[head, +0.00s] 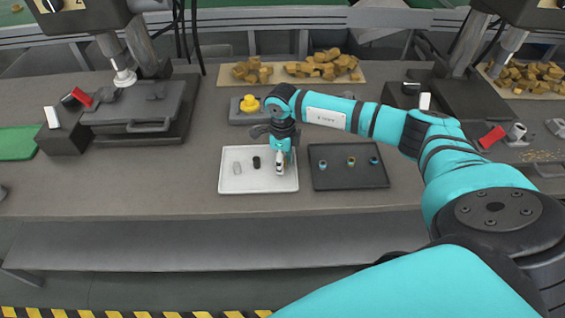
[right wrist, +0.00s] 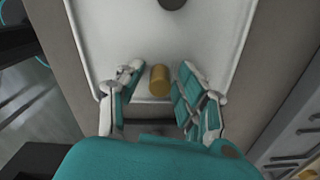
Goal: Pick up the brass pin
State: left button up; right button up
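The brass pin (right wrist: 159,80) stands on the white tray (right wrist: 215,18) in the right wrist view, between the two fingers of my right gripper (right wrist: 160,75). The fingers are apart, with a gap visible on both sides of the pin. In the head view my right gripper (head: 280,168) points down at the right part of the white tray (head: 232,187) and hides the brass pin. A black pin (head: 257,162) and a pale grey pin (head: 237,167) stand to its left on the same tray. My left gripper is not in view.
A dark tray (head: 348,183) with three small coloured ringed parts lies just right of the white tray. Behind are a grey block with a yellow knob (head: 250,104) and a board of brass-coloured pieces (head: 325,66). A press (head: 140,105) stands left. The front bench strip is clear.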

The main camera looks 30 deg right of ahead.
grip_shut()
jog(key=shift+r, duration=0.1)
